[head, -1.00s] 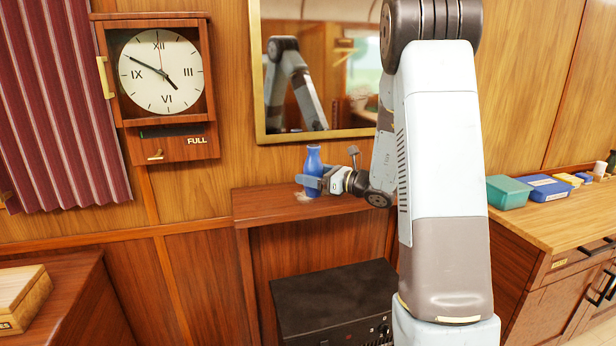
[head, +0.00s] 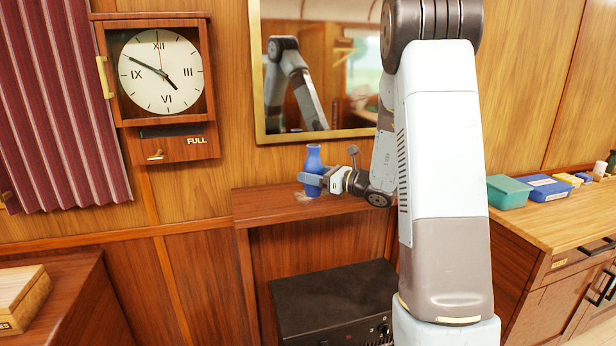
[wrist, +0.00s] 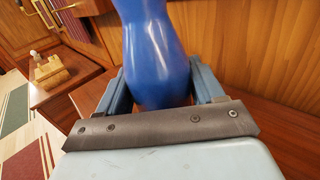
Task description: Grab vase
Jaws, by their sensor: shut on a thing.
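The blue vase (head: 313,160) stands upright at the wooden shelf (head: 262,206) below the mirror. My gripper (head: 312,180) reaches it from the right and is shut on its lower body. In the wrist view the vase (wrist: 150,50) fills the space between the two fingers of my gripper (wrist: 160,90), one on each side. The vase's base is partly hidden by the gripper, so I cannot tell whether it still touches the shelf.
A gold-framed mirror (head: 350,134) hangs behind the shelf. A black box (head: 335,300) sits below it. A clock (head: 160,70) hangs at left. Teal (head: 508,191) and blue (head: 548,187) boxes stand on the right counter (head: 530,225).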

